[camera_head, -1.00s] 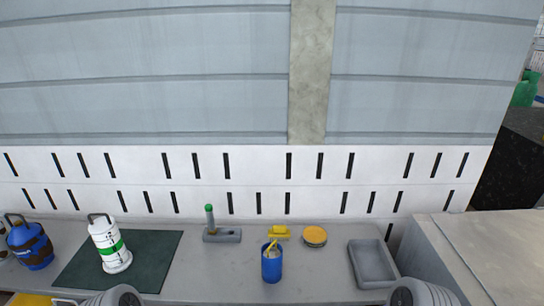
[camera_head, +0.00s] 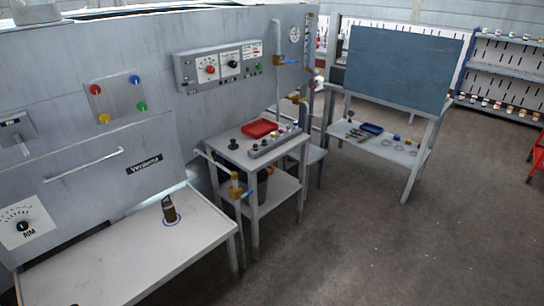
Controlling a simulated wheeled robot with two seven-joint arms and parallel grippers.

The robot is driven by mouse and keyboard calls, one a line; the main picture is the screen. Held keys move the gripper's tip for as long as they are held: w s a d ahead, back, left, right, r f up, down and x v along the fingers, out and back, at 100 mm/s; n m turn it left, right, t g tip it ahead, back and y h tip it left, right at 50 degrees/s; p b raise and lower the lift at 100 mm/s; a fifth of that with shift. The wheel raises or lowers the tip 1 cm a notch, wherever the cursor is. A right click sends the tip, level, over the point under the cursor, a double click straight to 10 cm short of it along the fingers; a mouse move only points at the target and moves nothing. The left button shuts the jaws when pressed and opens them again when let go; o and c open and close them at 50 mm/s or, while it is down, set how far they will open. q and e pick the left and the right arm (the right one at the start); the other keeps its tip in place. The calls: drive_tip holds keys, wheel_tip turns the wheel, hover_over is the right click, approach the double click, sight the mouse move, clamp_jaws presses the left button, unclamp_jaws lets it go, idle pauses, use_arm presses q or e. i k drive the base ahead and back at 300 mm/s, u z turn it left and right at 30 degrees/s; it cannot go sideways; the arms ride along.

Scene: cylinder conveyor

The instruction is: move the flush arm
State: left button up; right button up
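No part is clearly marked as the flush arm. A grey vertical pipe (camera_head: 277,85) with a yellow fitting (camera_head: 279,60) rises behind a small two-level table (camera_head: 232,146). Another yellow valve (camera_head: 298,98) sits just right of it. A thin grey bar (camera_head: 217,163) slants down along the table's left side to a yellow-and-blue fitting (camera_head: 237,188) at its front. I cannot tell which of these is the flush arm. Neither of my grippers is in view.
A white bench (camera_head: 130,252) with a brown cylinder (camera_head: 169,209) on it fills the lower left, before a grey panel (camera_head: 60,95) with a handle and knobs. A red tray (camera_head: 259,128) lies on the small table. A blue board stand (camera_head: 400,65) is behind. Floor (camera_head: 370,245) at right is clear.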

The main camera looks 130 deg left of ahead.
sight(233, 175)
drive_tip(key=u, duration=5.1)
drive_tip(key=k, duration=0.25)
drive_tip(key=z, duration=1.3)
drive_tip(key=i, duration=1.55)
drive_tip(key=u, duration=1.1)
drive_tip(key=i, duration=0.9)
drive_tip(key=u, duration=0.8)
